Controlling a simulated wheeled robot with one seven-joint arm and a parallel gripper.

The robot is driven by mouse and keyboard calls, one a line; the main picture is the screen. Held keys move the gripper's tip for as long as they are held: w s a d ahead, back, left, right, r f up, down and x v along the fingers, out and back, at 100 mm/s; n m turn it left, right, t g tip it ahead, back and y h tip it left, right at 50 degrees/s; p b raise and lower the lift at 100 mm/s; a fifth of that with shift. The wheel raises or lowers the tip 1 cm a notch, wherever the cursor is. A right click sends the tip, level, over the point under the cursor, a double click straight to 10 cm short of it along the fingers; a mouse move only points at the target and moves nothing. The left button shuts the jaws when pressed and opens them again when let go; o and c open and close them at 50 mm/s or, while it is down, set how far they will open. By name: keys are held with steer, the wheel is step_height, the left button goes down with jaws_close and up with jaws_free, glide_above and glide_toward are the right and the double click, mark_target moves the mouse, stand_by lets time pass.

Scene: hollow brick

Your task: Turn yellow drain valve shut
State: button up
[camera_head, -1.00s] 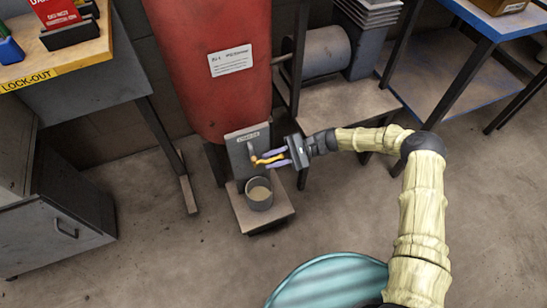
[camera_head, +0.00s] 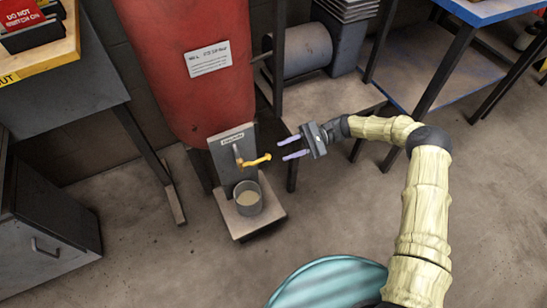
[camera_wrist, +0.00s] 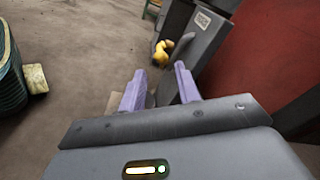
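The yellow drain valve handle (camera_head: 254,161) sticks out to the right from a grey plate at the foot of the red tank. In the wrist view the yellow handle (camera_wrist: 161,53) shows end-on beyond the fingertips, beside its grey spout. My gripper (camera_head: 281,150) is to the right of the handle, apart from it. Its two purple fingers are spread with nothing between them; the wrist view (camera_wrist: 160,72) also shows them open. A metal cup (camera_head: 248,198) with pale liquid stands below the valve on a small platform.
The red tank (camera_head: 190,95) rises behind the valve plate (camera_head: 233,142). A low shelf (camera_head: 325,108) with a grey motor is at the right. A lock-out bench (camera_head: 60,55) stands at the left. Open concrete floor lies in front.

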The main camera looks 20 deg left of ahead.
steer(key=shift+v, duration=1.1)
steer(key=shift+r, duration=0.1)
steer(key=c, duration=0.5)
steer(key=shift+s+r, duration=0.1)
steer(key=shift+r, duration=0.05)
jaws_close()
steer(key=s+d+r+t+h+p, duration=0.2)
steer(key=s+d+r+t+h, duration=0.2)
steer(key=d+r, duration=0.3)
steer(key=s+d+r+n+t+h+p, duration=0.1)
steer(key=s+d+r+t+h+p, duration=0.2)
steer(key=d+r, duration=0.5)
steer(key=s+d+r+n+t+h+p, duration=0.1)
steer(key=s+d+r+t+h+p, duration=0.2)
steer(key=d, duration=1.3)
steer(key=s+r+t+h, duration=0.2)
steer(key=s+r+t, duration=0.1)
steer(key=r+t, duration=0.2)
steer(key=shift+s+d, duration=0.1)
